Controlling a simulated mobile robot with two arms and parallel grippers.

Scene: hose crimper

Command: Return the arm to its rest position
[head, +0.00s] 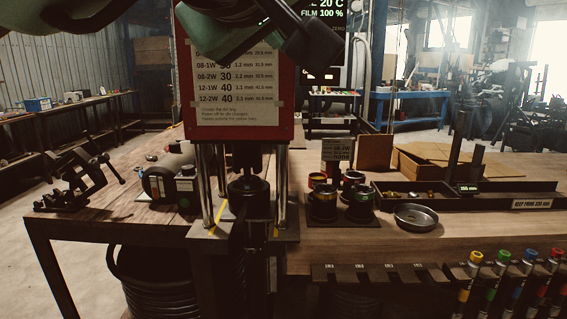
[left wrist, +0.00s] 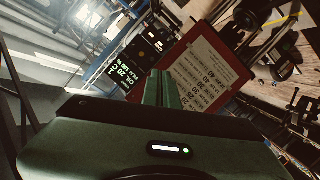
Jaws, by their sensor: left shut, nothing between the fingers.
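My left gripper (left wrist: 161,78) shows in the left wrist view with its two green fingers together and nothing between them. In the head view, dark green parts of my arm cross the top in front of the red crimper (head: 187,95) and hide part of its size chart. The crimper's red front also shows beyond my fingers in the left wrist view (left wrist: 238,72). My fingertips cannot be made out clearly in the head view. My right gripper is in neither view.
The wooden bench (head: 295,248) holds a vise (head: 78,182) at left. Right of the crimper stand several round dies (head: 322,203), a metal dish (head: 415,217) and a black tray (head: 480,203). Coloured-top tools (head: 476,257) hang at the front right edge. A display (head: 328,12) stands behind.

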